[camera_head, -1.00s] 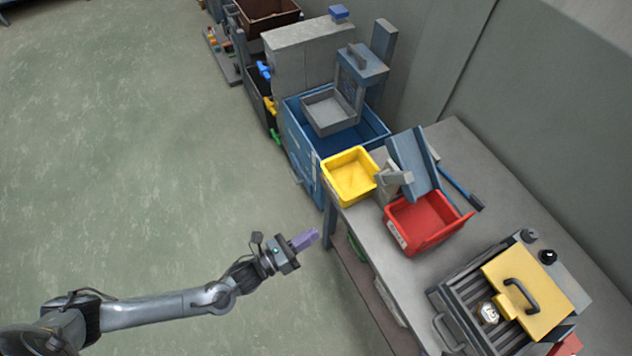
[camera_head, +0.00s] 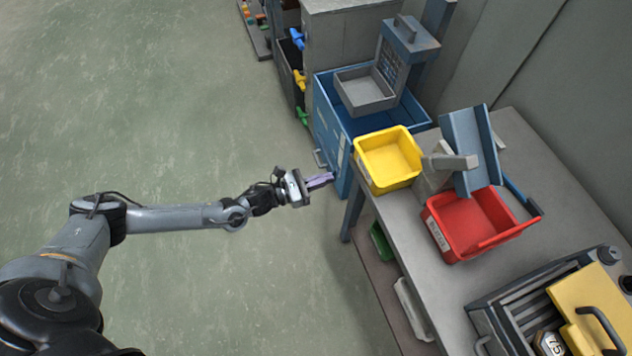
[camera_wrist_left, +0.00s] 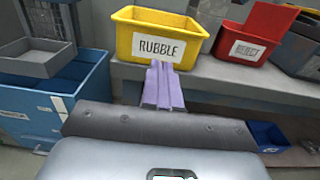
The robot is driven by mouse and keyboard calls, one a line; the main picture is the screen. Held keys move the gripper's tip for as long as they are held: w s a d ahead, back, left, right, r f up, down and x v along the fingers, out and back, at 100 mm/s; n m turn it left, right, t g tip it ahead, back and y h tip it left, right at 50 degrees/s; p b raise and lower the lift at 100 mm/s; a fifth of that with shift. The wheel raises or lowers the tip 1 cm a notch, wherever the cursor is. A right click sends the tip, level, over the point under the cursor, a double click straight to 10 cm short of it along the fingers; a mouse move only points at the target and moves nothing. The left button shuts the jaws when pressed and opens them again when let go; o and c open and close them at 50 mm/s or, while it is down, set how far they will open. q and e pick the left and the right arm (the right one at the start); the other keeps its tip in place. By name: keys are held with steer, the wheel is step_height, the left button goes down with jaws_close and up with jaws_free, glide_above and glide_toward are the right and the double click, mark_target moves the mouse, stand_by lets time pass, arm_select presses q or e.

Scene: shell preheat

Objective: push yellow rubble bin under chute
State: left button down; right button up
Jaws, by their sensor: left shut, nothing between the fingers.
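The yellow rubble bin (camera_head: 389,160) stands empty on the left end of the grey bench, beside the blue chute (camera_head: 470,150). Its RUBBLE label faces me in the left wrist view (camera_wrist_left: 160,40). The chute tilts down over the red bin (camera_head: 478,222), not over the yellow one. My left gripper (camera_head: 320,181) is shut and empty, its purple fingers pointing at the bench end. It is left of the yellow bin and apart from it in the head view. In the wrist view the fingers (camera_wrist_left: 162,88) overlap the bin's lower front edge; contact cannot be told. My right gripper is out of view.
A blue crate (camera_head: 330,120) with a grey tray (camera_head: 364,92) stands behind the bench end. A yellow-lidded grill-like unit (camera_head: 590,305) sits at the near right of the bench (camera_head: 400,220). Open floor (camera_head: 180,130) lies to the left.

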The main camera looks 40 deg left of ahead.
mark_target(365, 166)
arm_select(q)
steer(key=b+x, duration=0.1)
steer(key=x, duration=0.8)
steer(key=shift+w+d, duration=0.2)
steer(key=shift+w, duration=0.05)
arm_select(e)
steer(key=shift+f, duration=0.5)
arm_select(q)
steer(key=shift+w, duration=0.1)
